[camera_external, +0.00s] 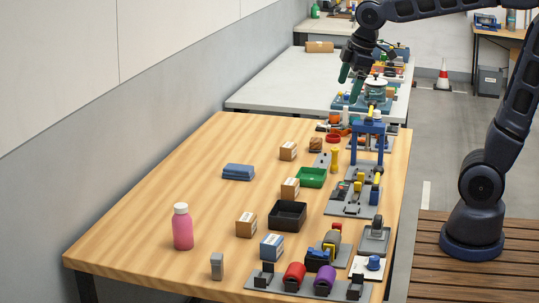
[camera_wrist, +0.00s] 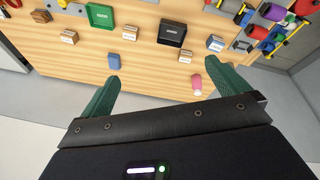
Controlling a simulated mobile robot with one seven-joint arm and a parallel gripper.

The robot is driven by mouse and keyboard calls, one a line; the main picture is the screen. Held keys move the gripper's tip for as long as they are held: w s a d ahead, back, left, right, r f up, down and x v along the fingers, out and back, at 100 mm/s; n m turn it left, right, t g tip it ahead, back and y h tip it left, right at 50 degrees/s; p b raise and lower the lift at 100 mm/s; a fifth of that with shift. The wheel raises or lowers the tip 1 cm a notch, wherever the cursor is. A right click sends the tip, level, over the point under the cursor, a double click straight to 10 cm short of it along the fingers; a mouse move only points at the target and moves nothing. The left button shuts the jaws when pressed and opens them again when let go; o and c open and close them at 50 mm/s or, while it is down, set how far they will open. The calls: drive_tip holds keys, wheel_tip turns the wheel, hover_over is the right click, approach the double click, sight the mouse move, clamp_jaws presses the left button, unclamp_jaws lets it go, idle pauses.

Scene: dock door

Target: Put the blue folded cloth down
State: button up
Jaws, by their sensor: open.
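The blue folded cloth (camera_external: 238,172) lies flat on the wooden table, left of its middle and near the wall side. In the wrist view the cloth (camera_wrist: 114,62) shows small and distant, just beyond the tip of the left green finger. My gripper (camera_external: 352,75) is up in the air toward the far end, well away from the cloth. In the wrist view my gripper (camera_wrist: 162,70) has its green fingers spread wide with nothing between them.
A pink bottle (camera_external: 183,228) stands at the table's front left. Cardboard boxes (camera_external: 246,225), a black bin (camera_external: 287,215) and a green tray (camera_external: 311,177) stand right of the cloth. Fixtures and tools crowd the right edge. Bare wood surrounds the cloth.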

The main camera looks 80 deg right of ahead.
drive_tip(key=s+a+f+m, duration=0.1)
drive_tip(key=s+f+m, duration=0.1)
drive_tip(key=s, duration=0.5)
drive_tip(key=s+a+f+m+t, duration=0.1)
drive_tip(key=s+a+f+m, duration=0.1)
drive_tip(key=s, duration=0.6)
drive_tip(key=shift+a+m+y, duration=0.15)
drive_tip(key=shift+m+y, duration=0.15)
drive_tip(key=shift+m, duration=0.1)
